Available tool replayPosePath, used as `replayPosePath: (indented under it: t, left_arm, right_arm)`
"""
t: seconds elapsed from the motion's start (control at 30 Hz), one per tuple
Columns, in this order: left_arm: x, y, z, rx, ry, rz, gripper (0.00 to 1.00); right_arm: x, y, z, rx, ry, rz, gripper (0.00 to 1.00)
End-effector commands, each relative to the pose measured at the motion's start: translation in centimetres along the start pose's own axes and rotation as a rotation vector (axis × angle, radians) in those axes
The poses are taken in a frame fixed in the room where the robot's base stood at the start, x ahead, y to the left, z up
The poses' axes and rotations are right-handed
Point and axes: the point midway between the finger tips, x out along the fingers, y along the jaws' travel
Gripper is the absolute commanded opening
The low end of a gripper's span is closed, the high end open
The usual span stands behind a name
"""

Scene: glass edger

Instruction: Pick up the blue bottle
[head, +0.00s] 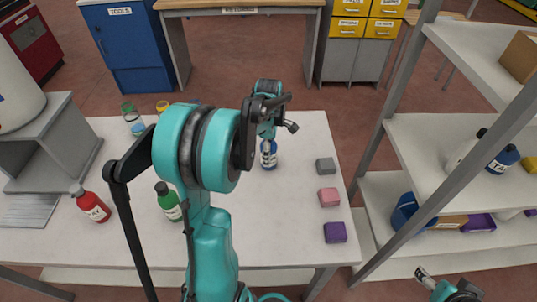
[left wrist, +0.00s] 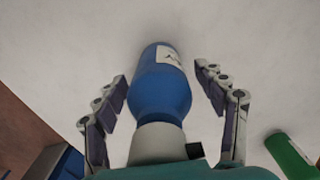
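The blue bottle (head: 269,160) stands on the white table, with a pale label; its upper part is hidden by my left gripper (head: 270,128) above it. In the left wrist view the blue bottle (left wrist: 160,95) lies between the two fingers of my left gripper (left wrist: 161,76), its pale cap towards the palm. The fingers are open, with a gap on each side of the bottle. My right gripper (head: 425,276) is at the bottom right, away from the table; its fingers are too small to read.
A green bottle (head: 169,204) and a red bottle (head: 92,206) stand to the left. Grey (head: 325,166), pink (head: 329,197) and purple (head: 335,232) blocks lie along the table's right side. A shelf rack (head: 440,135) stands further right. The table between bottle and blocks is clear.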

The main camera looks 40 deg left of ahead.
Motion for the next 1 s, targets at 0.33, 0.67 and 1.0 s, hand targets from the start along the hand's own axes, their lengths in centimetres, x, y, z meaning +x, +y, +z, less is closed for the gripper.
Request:
replayPosePath:
  t: [0.33, 0.67, 1.0]
  left_arm:
    - [0.0, 0.0, 0.0, 0.000, 0.000, 0.000, 0.00]
    - [-1.3, 0.0, 0.0, 0.000, 0.000, 0.000, 0.00]
    - [-6.5, -1.8, 3.0, 0.007, 0.000, 0.000, 0.00]
  right_arm:
    - [0.0, 0.0, 0.0, 0.000, 0.000, 0.000, 0.70]
    - [-0.5, 0.0, -0.4, 0.000, 0.000, 0.000, 0.70]
    - [-2.5, 0.0, -1.8, 0.000, 0.000, 0.000, 0.70]
